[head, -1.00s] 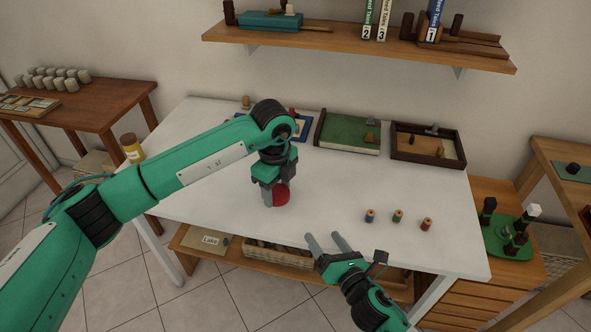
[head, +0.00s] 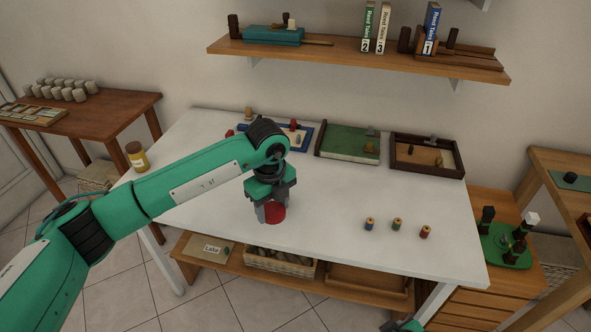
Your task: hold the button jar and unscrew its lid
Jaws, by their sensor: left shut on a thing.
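My left gripper (head: 272,212) points down over the white table's front middle, shut on a red round thing (head: 275,213). Its fingers cover much of the red thing, so I cannot tell whether it is the button jar or only a lid. A yellow jar with a brown lid (head: 137,157) stands upright on the table's left end, well apart from my gripper; its contents are too small to tell.
The white table (head: 330,215) is clear around my left gripper. Several small spools (head: 397,224) stand at the right. A green box (head: 347,142) and a dark wooden tray (head: 427,155) lie at the back. A shelf (head: 360,60) hangs above.

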